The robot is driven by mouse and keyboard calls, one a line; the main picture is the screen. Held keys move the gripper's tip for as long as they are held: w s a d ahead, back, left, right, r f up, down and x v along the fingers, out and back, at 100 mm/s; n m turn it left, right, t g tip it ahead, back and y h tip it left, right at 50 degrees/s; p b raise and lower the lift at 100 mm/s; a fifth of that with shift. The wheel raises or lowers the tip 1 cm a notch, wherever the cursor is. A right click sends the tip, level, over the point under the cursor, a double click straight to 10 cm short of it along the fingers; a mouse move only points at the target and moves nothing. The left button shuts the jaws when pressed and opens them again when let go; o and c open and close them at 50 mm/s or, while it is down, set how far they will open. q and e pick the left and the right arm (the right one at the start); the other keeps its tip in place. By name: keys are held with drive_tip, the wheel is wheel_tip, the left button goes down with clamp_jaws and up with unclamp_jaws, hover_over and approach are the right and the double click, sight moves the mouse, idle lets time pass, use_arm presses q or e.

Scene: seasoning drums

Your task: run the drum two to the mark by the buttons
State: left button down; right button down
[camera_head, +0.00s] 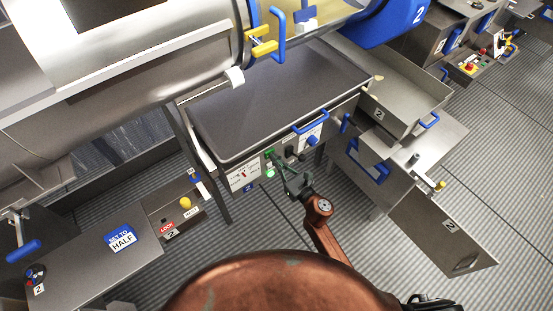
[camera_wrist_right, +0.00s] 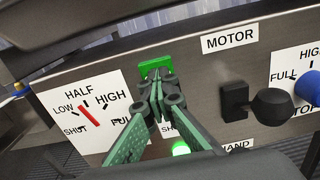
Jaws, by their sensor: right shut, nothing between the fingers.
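Drum two's big metal drum (camera_head: 130,85) fills the upper left of the head view, and a blue housing marked 2 (camera_head: 390,22) stands at its right. The control panel (camera_head: 245,178) is under the flat tray. My right gripper (camera_head: 284,166) is at this panel. In the right wrist view the right gripper (camera_wrist_right: 160,88) is shut and empty, its tips over a green part (camera_wrist_right: 155,67), which they partly hide; contact cannot be told. A green lamp (camera_wrist_right: 181,148) glows below. The gauge's red pointer (camera_wrist_right: 88,114) points between LOW and HALF. My left gripper is not in view.
A black knob (camera_wrist_right: 270,106) sits under the MOTOR label, with a blue knob (camera_wrist_right: 308,86) further right. A blue sign reading SET TO HALF (camera_head: 121,238) lies on the left bench near a yellow knob (camera_head: 185,203). Steel chutes (camera_head: 440,228) stand at the right.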

drive_tip(key=shift+a+r, duration=0.3)
drive_tip(key=shift+a, duration=0.05)
idle(0.5)
drive_tip(key=b+v, duration=0.1)
drive_tip(key=v, duration=1.3)
drive_tip(key=shift+d+f, duration=0.35)
drive_tip(key=shift+d, duration=0.05)
idle(0.9)
